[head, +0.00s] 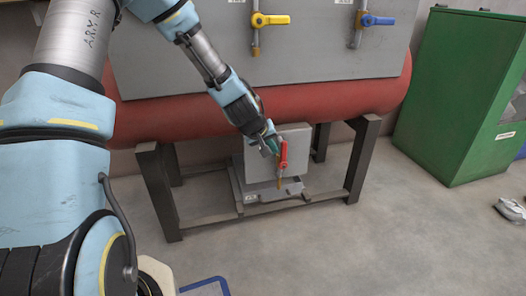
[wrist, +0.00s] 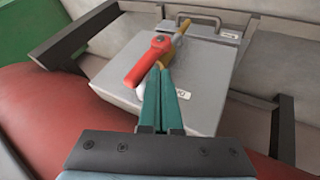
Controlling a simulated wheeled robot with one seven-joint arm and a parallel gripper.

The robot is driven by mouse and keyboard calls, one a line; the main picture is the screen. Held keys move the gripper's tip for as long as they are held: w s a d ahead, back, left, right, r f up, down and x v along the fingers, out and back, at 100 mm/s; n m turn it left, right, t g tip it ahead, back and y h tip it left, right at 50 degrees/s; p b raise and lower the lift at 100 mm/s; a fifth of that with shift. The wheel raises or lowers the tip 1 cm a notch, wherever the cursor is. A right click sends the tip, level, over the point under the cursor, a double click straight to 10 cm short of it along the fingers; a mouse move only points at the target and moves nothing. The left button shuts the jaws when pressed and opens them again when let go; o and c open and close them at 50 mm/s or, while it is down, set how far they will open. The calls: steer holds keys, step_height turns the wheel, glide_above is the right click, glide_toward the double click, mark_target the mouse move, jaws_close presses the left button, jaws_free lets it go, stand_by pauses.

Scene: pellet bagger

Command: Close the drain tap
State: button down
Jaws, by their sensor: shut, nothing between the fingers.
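The drain tap has a red lever (head: 284,153) on a brass pipe (head: 279,183), low under the red tank, in front of a grey plate. In the head view the lever stands upright, roughly in line with the pipe. In the wrist view the red lever (wrist: 146,66) slants from its round hub down to the left, and the brass pipe (wrist: 181,30) runs up to the right. My gripper (head: 270,147) is shut and empty, just left of the lever in the head view. In the wrist view its teal fingertips (wrist: 161,70) are close against the lever's right side; contact cannot be told.
The red tank (head: 330,103) is above, on a dark frame with legs (head: 358,160). Yellow (head: 270,20) and blue (head: 377,20) taps, levers sideways, sit on the grey panel higher up. A green cabinet (head: 450,110) stands right. The front floor is mostly clear.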

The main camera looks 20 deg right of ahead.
steer(key=shift+d, duration=0.25)
steer(key=shift+s+d+r+p, duration=0.15)
steer(key=shift+r+p, duration=0.1)
steer(key=shift+p, duration=0.35)
steer(key=shift+p, duration=0.45)
steer(key=shift+d+p, duration=0.1)
steer(key=shift+p, duration=0.2)
steer(key=shift+d+y+p, duration=0.1)
steer(key=shift+y+p, duration=0.2)
steer(key=shift+p, duration=0.1)
